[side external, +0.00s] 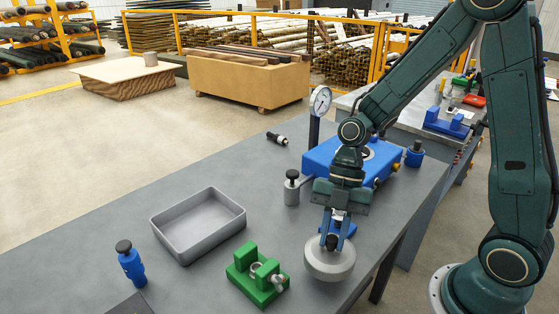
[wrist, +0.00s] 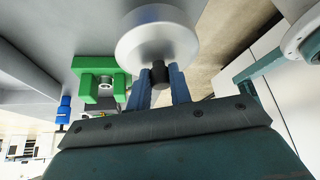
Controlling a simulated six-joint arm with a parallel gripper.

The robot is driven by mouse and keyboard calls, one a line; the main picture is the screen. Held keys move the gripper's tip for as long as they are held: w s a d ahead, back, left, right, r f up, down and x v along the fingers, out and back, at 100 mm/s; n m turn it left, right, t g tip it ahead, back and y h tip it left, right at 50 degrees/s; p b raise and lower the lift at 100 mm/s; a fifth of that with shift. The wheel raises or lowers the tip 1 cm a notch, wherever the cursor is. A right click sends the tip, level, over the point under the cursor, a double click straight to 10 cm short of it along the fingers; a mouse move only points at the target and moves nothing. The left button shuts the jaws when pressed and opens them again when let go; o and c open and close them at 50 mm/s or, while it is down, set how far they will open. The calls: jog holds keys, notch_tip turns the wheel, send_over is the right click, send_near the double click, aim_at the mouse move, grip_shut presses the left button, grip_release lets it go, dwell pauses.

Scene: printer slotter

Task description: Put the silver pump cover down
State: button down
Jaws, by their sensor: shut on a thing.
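The silver pump cover (side external: 330,264) is a round, flat disc with a black knob on top. It also shows in the wrist view (wrist: 157,37). My gripper (side external: 334,236) is shut on the black knob, and its blue fingers show on both sides of the knob in the wrist view (wrist: 160,78). The cover hangs below the fingers near the front edge of the grey table (side external: 205,284). I cannot tell whether its underside touches the table.
A green vise-like fixture (side external: 257,275) stands just left of the cover. A grey empty tray (side external: 198,226) lies further left, beside a blue bottle-shaped part (side external: 131,264).

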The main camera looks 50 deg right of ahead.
aim_at(331, 247)
jog(key=shift+f, duration=1.75)
jog(key=shift+f, duration=0.15)
jog(key=c, duration=1.3)
grip_release()
jog(key=v, duration=1.2)
jog(key=shift+r, duration=0.25)
